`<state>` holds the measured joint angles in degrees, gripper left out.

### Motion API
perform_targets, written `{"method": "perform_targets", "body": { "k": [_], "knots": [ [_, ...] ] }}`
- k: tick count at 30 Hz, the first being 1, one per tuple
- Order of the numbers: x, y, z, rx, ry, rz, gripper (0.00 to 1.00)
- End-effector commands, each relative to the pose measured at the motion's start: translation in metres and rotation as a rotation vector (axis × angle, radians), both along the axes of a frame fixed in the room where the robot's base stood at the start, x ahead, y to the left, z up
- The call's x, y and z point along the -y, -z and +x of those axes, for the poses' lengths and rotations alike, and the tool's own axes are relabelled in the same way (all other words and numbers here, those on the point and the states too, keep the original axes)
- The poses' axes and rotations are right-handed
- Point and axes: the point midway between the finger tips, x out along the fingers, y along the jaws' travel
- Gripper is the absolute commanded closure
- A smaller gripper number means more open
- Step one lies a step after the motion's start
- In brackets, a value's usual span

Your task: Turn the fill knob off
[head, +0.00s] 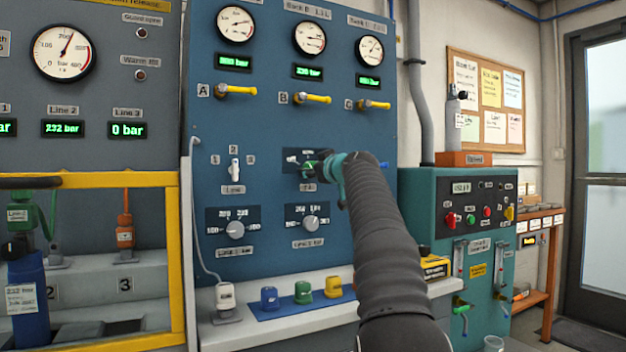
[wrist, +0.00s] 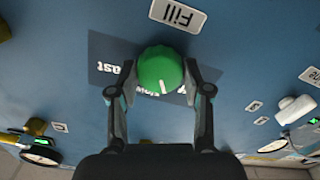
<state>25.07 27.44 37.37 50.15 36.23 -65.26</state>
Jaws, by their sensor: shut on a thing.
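The fill knob (wrist: 160,68) is a round green knob with a white pointer line, on a dark plate marked with words such as "Fast" on the blue panel. In the wrist view, which looks turned over, its "Fill" label (wrist: 178,14) is above it. My gripper (wrist: 159,90) has one finger on each side of the knob and is shut on it. In the head view, only a bit of the green knob (head: 309,167) shows beside my gripper (head: 319,168); the rest is hidden by the gripper. The pointer line faces the bottom of the wrist view.
A white switch (head: 235,169) is left of the fill knob. Two grey selector knobs, left (head: 235,228) and right (head: 311,223), sit below. Yellow valve handles A (head: 238,91), B (head: 313,98) and C (head: 374,105) are above. A ledge (head: 275,330) with several colored blocks runs below.

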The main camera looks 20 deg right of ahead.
Motion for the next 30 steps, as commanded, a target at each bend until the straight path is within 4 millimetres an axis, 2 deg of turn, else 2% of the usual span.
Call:
{"method": "perform_targets", "body": {
  "k": [6, 15, 30],
  "knots": [
    [-0.0006, 0.002, 0.0002, 0.007, 0.0, -0.194, 0.86],
    [-0.0014, 0.0008, 0.0, 0.014, 0.0, -0.391, 0.86],
    [-0.0016, 0.0006, 0.0002, 0.016, -0.001, -0.496, 0.86]
  ]
}}
